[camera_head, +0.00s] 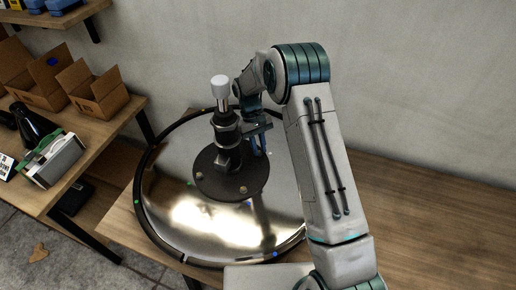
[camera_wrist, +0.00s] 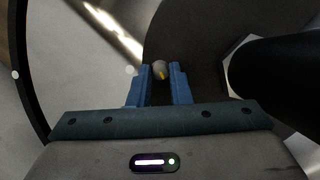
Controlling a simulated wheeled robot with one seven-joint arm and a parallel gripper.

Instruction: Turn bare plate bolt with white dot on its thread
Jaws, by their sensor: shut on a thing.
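My gripper (camera_wrist: 161,75) points down at the dark round plate (camera_head: 215,183), with its two blue fingers on either side of a small bolt (camera_wrist: 160,69). The gripper is shut on this bolt. The bolt's tip shows grey with a yellowish mark; I cannot make out a white dot on its thread. In the head view my gripper (camera_head: 262,146) is behind and right of the central post, and the held bolt is hidden. Other bolts (camera_head: 243,190) show on the front of the plate.
The dark post with a light cap (camera_head: 220,88) rises from the plate, close beside my gripper. The shiny round base (camera_head: 165,205) with a dark rim lies on a wooden table (camera_head: 430,215), clear at right. Cardboard boxes (camera_head: 92,92) stand on a left table.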

